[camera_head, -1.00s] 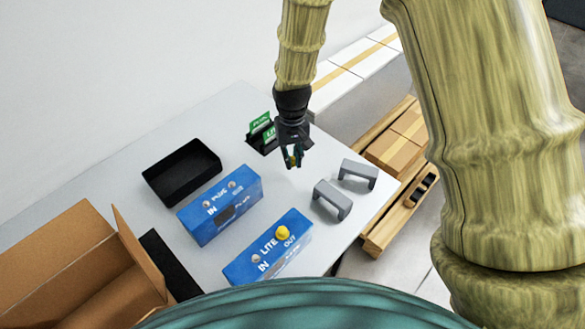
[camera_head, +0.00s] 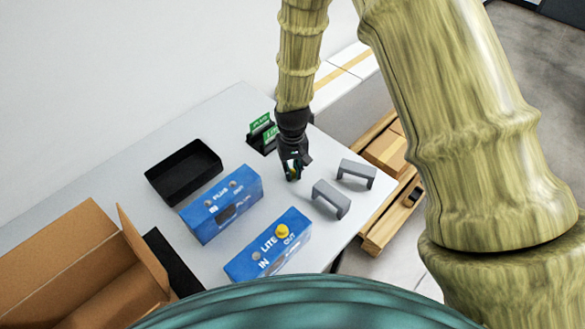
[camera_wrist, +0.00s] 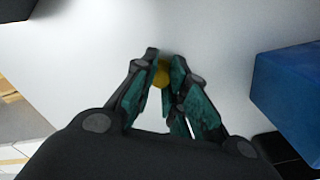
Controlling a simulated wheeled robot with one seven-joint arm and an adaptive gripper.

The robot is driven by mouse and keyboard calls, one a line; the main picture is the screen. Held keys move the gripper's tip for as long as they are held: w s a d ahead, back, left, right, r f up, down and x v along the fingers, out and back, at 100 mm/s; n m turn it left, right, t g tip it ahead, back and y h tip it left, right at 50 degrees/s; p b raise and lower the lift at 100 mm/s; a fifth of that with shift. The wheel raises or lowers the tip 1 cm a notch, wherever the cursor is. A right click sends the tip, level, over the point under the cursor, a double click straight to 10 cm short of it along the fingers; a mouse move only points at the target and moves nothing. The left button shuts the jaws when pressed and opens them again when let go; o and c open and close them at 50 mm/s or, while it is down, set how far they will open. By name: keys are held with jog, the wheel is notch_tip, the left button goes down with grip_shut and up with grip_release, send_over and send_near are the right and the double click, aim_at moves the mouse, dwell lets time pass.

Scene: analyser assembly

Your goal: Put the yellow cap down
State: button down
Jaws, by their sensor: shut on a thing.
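My gripper (camera_head: 292,172) is shut on a yellow cap (camera_wrist: 162,75), which shows between the fingertips in the wrist view. In the head view the fingers mostly hide this cap. The gripper is low over the white table (camera_head: 255,205), right of the blue PLUS box (camera_head: 222,205) and behind the grey brackets. I cannot tell whether the cap touches the table. Another yellow cap (camera_head: 282,231) sits on the OUT port of the blue LITE box (camera_head: 266,247).
Two grey brackets (camera_head: 331,199) (camera_head: 357,173) stand right of the gripper. A black tray (camera_head: 184,171) lies at the left, an open cardboard box (camera_head: 80,275) at front left. Green cards (camera_head: 262,132) stand behind the gripper.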

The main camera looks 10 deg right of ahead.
aim_at(292, 171)
jog(key=c, duration=1.4)
grip_release()
jog(key=shift+f, duration=0.1)
jog(key=shift+c, duration=0.2)
notch_tip(292, 171, up, 12)
jog(key=b, duration=0.2)
jog(key=shift+r+b, duration=0.2)
jog(key=shift+b, duration=0.15)
